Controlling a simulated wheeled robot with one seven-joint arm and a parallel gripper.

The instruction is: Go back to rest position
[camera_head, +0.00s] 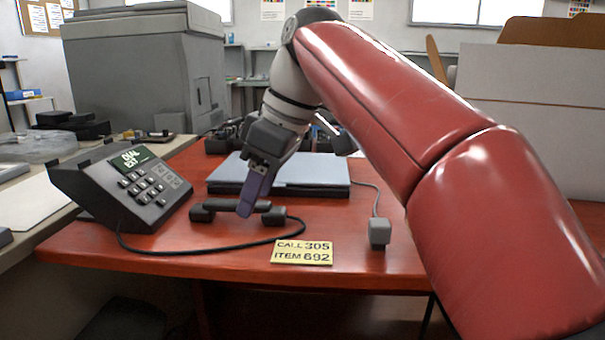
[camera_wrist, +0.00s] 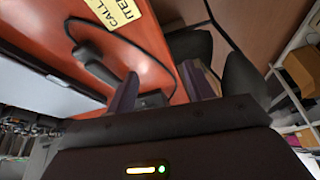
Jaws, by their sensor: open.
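My gripper (camera_head: 248,205) points down over the red desk (camera_head: 335,220), its dark purple fingers in front of the middle of a black phone handset (camera_head: 204,213). The handset lies on the desk beside the phone base. In the wrist view the two fingers of my gripper (camera_wrist: 161,86) stand apart with a gap between them. The handset (camera_wrist: 92,60) there runs behind the left finger, and a dark part shows between the fingers. I cannot tell whether the fingers touch the handset.
A phone base (camera_head: 125,190) with keypad and lit screen stands at the left. A closed grey laptop-like slab (camera_head: 310,175) lies behind the handset. A yellow note (camera_head: 302,252) reads "CALL 305 ITEM 692". A grey corded block (camera_head: 379,232) and a large printer (camera_head: 150,70) also stand here.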

